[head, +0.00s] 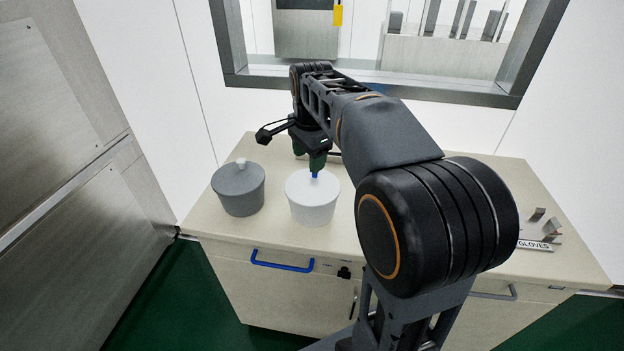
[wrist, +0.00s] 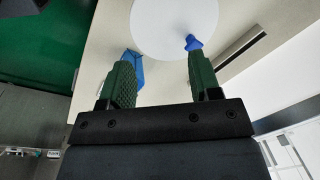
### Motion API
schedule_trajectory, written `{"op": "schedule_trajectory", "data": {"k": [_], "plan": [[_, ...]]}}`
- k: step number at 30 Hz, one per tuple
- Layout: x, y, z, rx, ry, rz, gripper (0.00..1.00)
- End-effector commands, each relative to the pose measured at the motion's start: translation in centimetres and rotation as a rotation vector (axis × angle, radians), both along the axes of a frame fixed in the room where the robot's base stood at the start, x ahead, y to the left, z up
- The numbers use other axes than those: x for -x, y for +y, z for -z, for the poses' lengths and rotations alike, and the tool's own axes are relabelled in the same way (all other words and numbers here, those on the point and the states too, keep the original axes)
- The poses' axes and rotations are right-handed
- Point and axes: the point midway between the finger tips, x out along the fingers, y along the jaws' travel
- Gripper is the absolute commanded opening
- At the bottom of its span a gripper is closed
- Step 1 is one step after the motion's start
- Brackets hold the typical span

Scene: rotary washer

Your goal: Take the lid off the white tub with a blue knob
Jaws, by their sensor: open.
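The white tub (head: 313,207) stands upright on the counter with its white lid on. A small blue piece (head: 314,175), seemingly the knob, shows over the lid just below my fingertips. My gripper (head: 308,160) points down over the tub, its green fingers apart and nothing visibly held. In the wrist view the round white lid (wrist: 172,22) lies beyond my gripper (wrist: 160,62).
A grey tub (head: 239,192) with a pale knob stands close on the left. The beige counter (head: 225,236) has a blue drawer handle (head: 282,267) on its front. A GLOVES label (head: 535,245) lies at the right. A framed window (head: 370,82) is behind.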

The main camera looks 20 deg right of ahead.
Motion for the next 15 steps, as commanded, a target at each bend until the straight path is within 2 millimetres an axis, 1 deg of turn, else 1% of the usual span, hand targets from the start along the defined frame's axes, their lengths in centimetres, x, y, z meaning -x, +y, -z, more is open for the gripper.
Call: {"op": "schedule_trajectory", "data": {"k": [1,3,6,9,11,13,15], "plan": [[-1.7,-0.9,-1.0,-0.016,0.020,0.131,0.57],[-3.4,-2.0,-1.6,-0.033,0.046,0.307,0.57],[-5.1,-3.3,-2.2,-0.048,0.073,0.512,0.57],[-6.3,-4.2,-2.6,-0.056,0.091,0.658,0.57],[-6.7,-4.6,-2.5,-0.059,0.099,0.717,0.57],[-7.0,-4.9,-2.1,-0.060,0.105,0.764,0.57],[-7.2,-5.1,-1.1,-0.061,0.109,0.788,0.57]]}}
